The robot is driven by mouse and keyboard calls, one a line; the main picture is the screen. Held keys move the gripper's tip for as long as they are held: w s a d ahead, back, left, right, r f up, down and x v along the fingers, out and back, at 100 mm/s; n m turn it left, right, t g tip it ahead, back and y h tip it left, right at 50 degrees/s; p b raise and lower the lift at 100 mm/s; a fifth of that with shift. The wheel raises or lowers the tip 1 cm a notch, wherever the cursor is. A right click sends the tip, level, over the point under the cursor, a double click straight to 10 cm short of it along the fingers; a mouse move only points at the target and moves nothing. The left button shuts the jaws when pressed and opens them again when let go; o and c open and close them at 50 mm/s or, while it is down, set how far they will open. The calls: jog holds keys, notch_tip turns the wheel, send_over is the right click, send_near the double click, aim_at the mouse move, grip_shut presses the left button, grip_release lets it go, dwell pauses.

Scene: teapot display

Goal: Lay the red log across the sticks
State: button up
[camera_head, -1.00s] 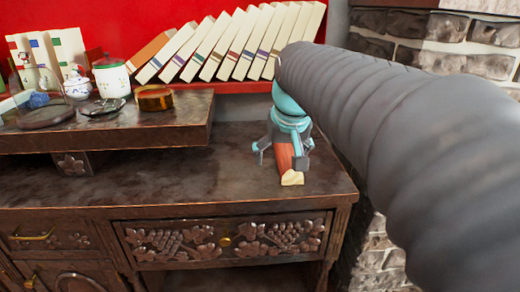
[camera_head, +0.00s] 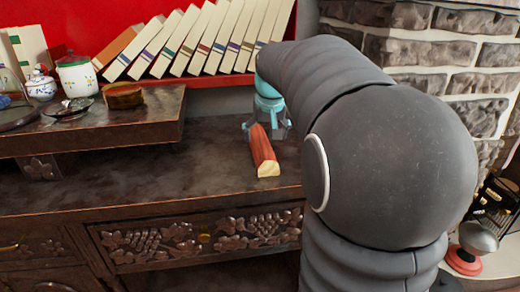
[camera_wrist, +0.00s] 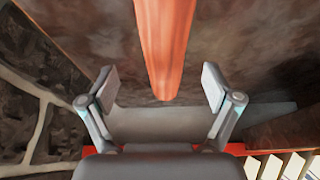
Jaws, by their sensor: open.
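The red log (camera_head: 263,150) lies on the dark wooden cabinet top in the head view, its pale cut end facing me. My gripper (camera_head: 266,122) is at the log's far end, partly hidden by my arm. In the wrist view, the red log (camera_wrist: 165,45) runs from the top edge down to between the fingertips of my gripper (camera_wrist: 160,88). The fingers are spread wide, with a gap on each side of the log. I cannot make out any sticks in either view.
A raised wooden stand (camera_head: 100,132) at left carries a white jar (camera_head: 76,76), a small teapot (camera_head: 41,88) and a brown round box (camera_head: 123,96). Leaning books (camera_head: 200,42) line the red back shelf. A brick wall (camera_head: 430,50) is at right. The cabinet top (camera_head: 190,182) left of the log is clear.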

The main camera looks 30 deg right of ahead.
aim_at(262, 140)
jog(key=shift+w+a+x, duration=0.1)
jog(key=shift+x, duration=1.3)
jog(key=shift+w+a+x, duration=0.15)
jog(key=shift+x, duration=1.3)
jog(key=shift+r, duration=0.1)
jog(key=c, duration=1.6)
jog(key=shift+c, duration=0.2)
jog(key=shift+r, duration=0.1)
jog(key=shift+r, duration=0.55)
notch_tip(262, 140, up, 3)
jog(key=shift+f, duration=0.1)
jog(key=s+d+r, duration=0.7)
jog(key=s, duration=0.2)
jog(key=shift+d, duration=0.2)
